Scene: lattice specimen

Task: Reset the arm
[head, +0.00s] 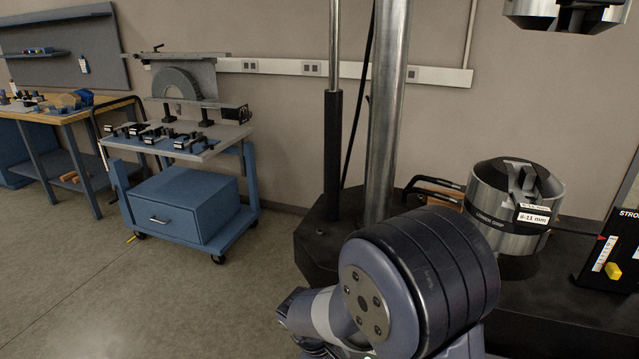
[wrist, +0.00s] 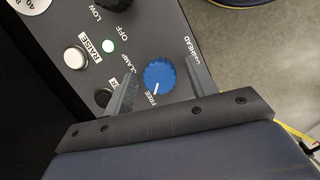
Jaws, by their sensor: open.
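My arm (head: 420,285) shows in the lower middle of the head view, with a large dark round joint in front of the test machine's base. My gripper (wrist: 160,85) shows in the wrist view, with its two fingers apart. The fingers are on either side of a blue knob (wrist: 160,77) on a dark control panel (wrist: 128,20). The knob's white mark points towards the word FREE. I cannot tell whether the fingers touch the knob. My gripper is not visible in the head view.
The lower grip (head: 515,205) stands on the machine base at right, near a steel column (head: 387,110). A blue cart (head: 185,200) and a workbench (head: 60,115) stand at left, with open floor in front.

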